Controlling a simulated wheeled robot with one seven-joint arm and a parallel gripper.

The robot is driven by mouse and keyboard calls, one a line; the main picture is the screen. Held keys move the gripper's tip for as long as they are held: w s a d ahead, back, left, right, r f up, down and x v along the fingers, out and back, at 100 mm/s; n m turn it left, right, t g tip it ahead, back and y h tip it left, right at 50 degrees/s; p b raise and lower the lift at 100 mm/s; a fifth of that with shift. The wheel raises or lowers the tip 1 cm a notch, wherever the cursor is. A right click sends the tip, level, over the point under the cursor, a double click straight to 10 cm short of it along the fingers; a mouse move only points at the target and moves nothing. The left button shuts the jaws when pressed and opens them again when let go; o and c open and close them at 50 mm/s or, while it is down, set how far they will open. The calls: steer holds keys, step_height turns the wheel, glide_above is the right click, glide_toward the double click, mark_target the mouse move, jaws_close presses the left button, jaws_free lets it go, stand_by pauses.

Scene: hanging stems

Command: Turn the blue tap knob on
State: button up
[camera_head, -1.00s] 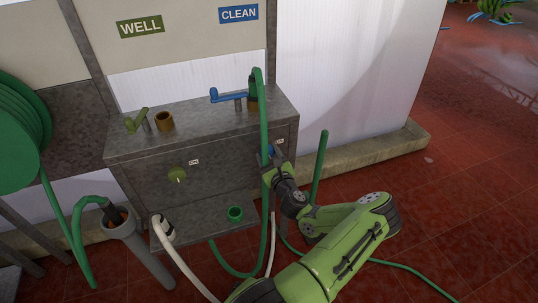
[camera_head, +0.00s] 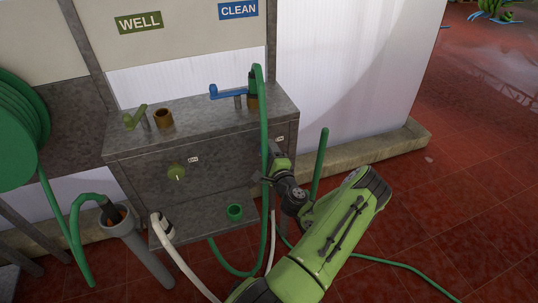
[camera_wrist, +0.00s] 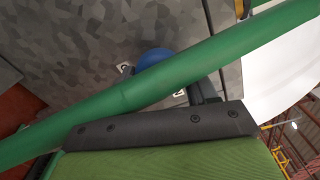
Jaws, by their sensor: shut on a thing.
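The blue tap knob (camera_wrist: 154,57) shows in the wrist view as a rounded blue piece against the grey cabinet front, partly covered by a green hose. In the head view the knob is hidden behind my gripper (camera_head: 271,168) and the hose. My gripper is at the right part of the cabinet front, shut on the knob, with dark finger parts on either side of it in the wrist view. The green hose (camera_head: 263,120) hangs from the spout by the blue lever (camera_head: 228,93) and passes right in front of my gripper.
A yellow-green knob (camera_head: 177,172) sits on the cabinet (camera_head: 225,160), left of my gripper. A green cup (camera_head: 235,212) stands on the lower shelf. The red floor (camera_head: 470,210) at right is mostly clear.

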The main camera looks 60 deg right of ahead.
steer(key=shift+n+b, duration=0.5)
steer(key=shift+n, duration=1)
steer(key=o, duration=1)
steer(key=shift+o, duration=0.2)
steer(key=p+v, duration=0.3)
steer(key=v, duration=1.2)
steer(key=shift+s+a, duration=0.3)
